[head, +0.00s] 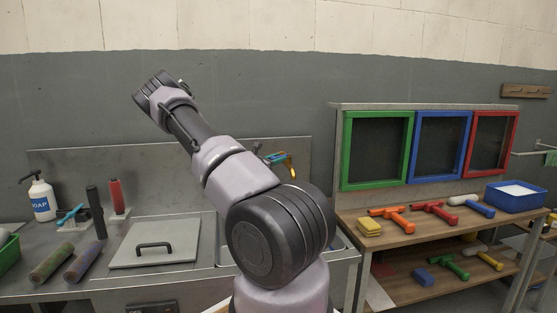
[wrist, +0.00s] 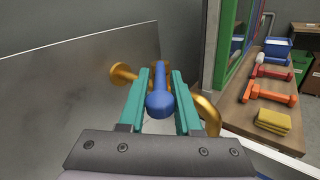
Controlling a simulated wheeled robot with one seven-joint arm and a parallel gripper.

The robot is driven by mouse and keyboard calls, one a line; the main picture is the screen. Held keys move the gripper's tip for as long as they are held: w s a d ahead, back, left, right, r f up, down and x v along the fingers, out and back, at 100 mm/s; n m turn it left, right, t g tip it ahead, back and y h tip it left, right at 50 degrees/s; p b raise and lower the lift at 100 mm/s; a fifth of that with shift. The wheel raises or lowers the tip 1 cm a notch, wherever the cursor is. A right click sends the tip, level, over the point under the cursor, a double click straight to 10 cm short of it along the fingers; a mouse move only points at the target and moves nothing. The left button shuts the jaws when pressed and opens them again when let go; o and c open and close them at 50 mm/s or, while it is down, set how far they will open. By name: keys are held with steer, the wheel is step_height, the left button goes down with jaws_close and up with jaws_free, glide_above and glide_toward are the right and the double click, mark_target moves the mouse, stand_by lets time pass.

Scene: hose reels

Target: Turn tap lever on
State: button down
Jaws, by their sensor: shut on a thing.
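The tap is brass. In the wrist view its spout (wrist: 208,112) curves down on the right and a round brass piece (wrist: 122,73) sticks out on the left. The blue tap lever (wrist: 160,98) points toward the wrist camera, between the teal fingers of my gripper (wrist: 160,76). My gripper is shut on the lever, one finger on each side. In the head view the brass tap (head: 291,166) shows just right of my arm, at the back of the sink counter. My arm hides most of the gripper and the lever there. I see no water.
A metal backsplash (wrist: 70,85) stands behind the tap. Left on the counter are a soap bottle (head: 41,198) and a handled lid (head: 155,250).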

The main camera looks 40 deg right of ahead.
steer(key=c, duration=0.8)
jaws_free()
steer(key=shift+c, duration=0.2)
steer(key=s+a, duration=0.2)
steer(key=a, duration=0.8)
steer(key=shift+a, duration=0.25)
